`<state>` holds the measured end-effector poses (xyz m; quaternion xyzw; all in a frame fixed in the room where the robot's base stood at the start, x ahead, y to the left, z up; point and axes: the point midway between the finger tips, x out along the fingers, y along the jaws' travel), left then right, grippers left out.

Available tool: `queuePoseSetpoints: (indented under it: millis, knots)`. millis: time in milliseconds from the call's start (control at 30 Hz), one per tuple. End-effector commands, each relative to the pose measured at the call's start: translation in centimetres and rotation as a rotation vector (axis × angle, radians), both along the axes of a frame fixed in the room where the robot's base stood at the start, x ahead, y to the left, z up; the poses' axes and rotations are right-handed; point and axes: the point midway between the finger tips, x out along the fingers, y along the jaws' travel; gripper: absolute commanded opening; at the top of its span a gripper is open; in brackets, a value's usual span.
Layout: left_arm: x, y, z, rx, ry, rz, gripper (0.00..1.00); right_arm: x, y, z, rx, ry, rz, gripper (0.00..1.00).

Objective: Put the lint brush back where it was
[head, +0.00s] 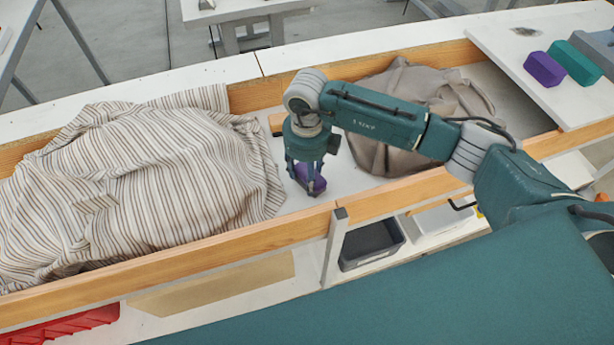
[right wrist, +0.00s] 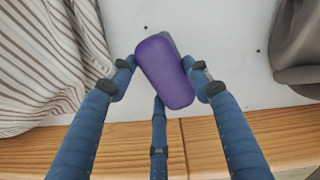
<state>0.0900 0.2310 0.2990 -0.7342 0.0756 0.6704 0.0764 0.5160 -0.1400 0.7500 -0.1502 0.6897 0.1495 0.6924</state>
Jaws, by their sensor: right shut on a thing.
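A purple rounded block (head: 309,182), which may be the lint brush, is in my right gripper (head: 306,188). In the right wrist view the block (right wrist: 165,72) sits tilted between the blue fingers (right wrist: 166,85), with a small grey part showing at its far end. The gripper points down over the white floor of the wood-edged trough (head: 287,203), between two heaps of cloth. I cannot tell whether the block touches that floor. My left gripper is not in view.
Striped cloth (head: 140,185) lies left of the gripper and grey-brown cloth (head: 455,97) lies right. Another purple block (head: 544,69) and a teal block (head: 576,63) lie on the white board (head: 510,40) at the upper right. A dark grey bin (head: 371,245) sits below the front rail.

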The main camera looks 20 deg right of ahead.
Motion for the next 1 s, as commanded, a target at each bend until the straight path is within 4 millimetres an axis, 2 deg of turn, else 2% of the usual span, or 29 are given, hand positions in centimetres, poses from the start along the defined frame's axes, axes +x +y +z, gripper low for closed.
queuePoseSetpoints:
  millis: [267, 300, 367, 767, 867, 1000]
  knots:
    - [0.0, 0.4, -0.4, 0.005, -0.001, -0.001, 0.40, 0.0, 0.0, -0.4, -0.001, 0.000, 0.000, 0.28]
    - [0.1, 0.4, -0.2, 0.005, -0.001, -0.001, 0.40, 0.0, 0.0, -0.2, 0.000, 0.000, 0.000, 0.56]
    - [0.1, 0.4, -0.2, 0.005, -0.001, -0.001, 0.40, 0.0, 0.0, -0.2, 0.000, 0.001, 0.000, 0.67]
    - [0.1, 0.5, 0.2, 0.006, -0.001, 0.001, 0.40, 0.0, 0.0, 0.2, 0.000, 0.001, 0.000, 0.67]
    - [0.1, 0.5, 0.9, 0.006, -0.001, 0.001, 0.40, 0.0, 0.0, 1.2, 0.000, -0.001, 0.000, 0.67]
    - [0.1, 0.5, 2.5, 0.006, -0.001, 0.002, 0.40, 0.0, -0.1, 3.5, -0.001, 0.000, 0.000, 0.67]
